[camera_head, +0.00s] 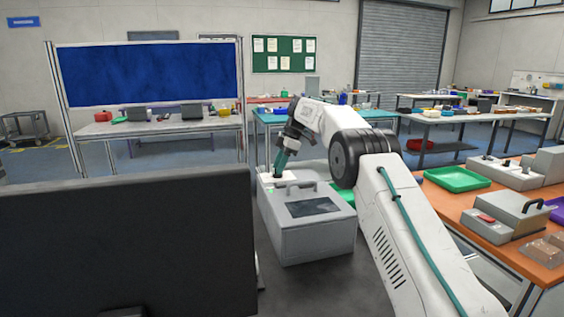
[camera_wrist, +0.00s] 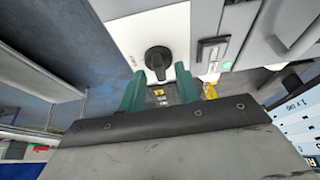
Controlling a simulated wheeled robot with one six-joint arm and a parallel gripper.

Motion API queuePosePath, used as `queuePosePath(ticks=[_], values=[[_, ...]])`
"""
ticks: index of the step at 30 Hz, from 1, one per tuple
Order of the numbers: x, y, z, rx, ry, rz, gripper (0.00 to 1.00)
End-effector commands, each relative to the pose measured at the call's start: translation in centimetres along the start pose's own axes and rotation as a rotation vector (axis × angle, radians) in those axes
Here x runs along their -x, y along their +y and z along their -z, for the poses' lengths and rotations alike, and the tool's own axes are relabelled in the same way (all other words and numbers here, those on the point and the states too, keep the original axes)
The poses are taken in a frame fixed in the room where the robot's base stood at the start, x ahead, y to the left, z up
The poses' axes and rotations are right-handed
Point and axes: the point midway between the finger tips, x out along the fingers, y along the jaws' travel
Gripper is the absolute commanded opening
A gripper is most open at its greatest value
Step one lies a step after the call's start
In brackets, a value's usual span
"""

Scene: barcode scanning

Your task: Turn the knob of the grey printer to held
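The grey printer (camera_head: 315,238) is a box with a dark window and a handle on top. Its black knob (camera_wrist: 158,58) sits on a white panel (camera_wrist: 135,30) in the wrist view and looks round with a raised grip bar. My gripper (camera_wrist: 160,76) has two green fingers, which are apart with a gap between them. The knob lies at the fingertips, roughly centred between them; I cannot tell whether they touch it. In the head view my gripper (camera_head: 279,172) points down over the printer's far left corner, and the knob is hidden there.
An orange table (camera_head: 525,262) at right holds a green tray (camera_head: 458,179) and several grey devices. A large dark panel (camera_head: 130,245) fills the lower left. A slot and a grey handle (camera_wrist: 295,40) show beside the knob panel in the wrist view.

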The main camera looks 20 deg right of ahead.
Motion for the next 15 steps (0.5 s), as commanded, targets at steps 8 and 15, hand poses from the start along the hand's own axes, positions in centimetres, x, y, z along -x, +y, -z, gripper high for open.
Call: queuePosePath(ticks=[8, 15], values=[[3.8, 0.1, 0.3, 0.005, 0.0, -0.002, 0.33], [6.3, 0.1, -0.2, -0.001, 0.0, -0.003, 0.33]])
